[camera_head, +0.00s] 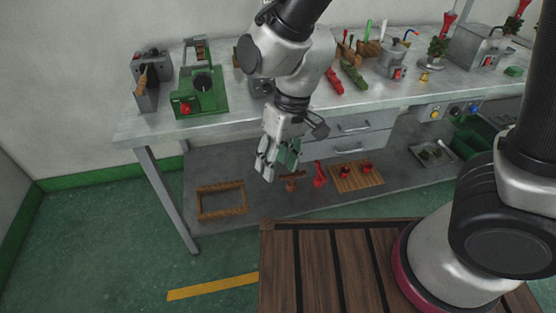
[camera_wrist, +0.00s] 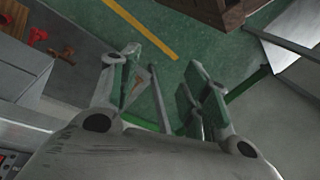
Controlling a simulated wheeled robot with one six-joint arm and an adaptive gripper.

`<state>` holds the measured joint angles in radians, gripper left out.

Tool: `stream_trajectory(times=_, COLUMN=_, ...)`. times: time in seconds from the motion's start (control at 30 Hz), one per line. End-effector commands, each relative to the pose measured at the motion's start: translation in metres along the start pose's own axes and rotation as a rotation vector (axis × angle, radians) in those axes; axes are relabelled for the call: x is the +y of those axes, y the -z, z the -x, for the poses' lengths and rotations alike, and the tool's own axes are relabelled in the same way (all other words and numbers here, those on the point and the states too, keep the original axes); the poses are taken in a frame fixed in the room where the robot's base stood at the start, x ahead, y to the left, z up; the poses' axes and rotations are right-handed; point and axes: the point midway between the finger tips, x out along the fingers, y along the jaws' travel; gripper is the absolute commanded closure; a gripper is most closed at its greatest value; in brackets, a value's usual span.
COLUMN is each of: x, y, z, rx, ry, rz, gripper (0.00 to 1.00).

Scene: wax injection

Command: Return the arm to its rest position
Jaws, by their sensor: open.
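My gripper (camera_head: 274,164) hangs in front of the steel workbench (camera_head: 240,122), fingers pointing down, below the level of the bench top. In the wrist view my gripper (camera_wrist: 162,68) shows two grey fingers with green pads, spread apart. I see nothing held between them; the green floor shows in the gap. My arm reaches down from the top of the head view, bent at the wrist. The wrist view looks past the fingers to the floor and its yellow line (camera_wrist: 142,29).
The bench top holds a green machine (camera_head: 205,97), a dark grey device (camera_head: 146,84) and several tools. The lower shelf carries a wooden frame (camera_head: 222,215) and a wooden board (camera_head: 345,185) with red parts. My slatted wooden deck lies in front. The floor at left is clear.

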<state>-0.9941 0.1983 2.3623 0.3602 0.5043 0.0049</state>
Motion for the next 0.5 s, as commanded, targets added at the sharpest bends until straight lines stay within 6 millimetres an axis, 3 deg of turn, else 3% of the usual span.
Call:
stream_trajectory(times=0.37, x=0.000, y=-0.003, z=0.000, rx=-0.014, ry=-0.001, rz=0.001, gripper=0.53)
stream_trajectory(times=0.5, x=0.011, y=-0.033, z=0.003, rx=-0.127, ry=-0.035, rz=0.050, gripper=0.53)
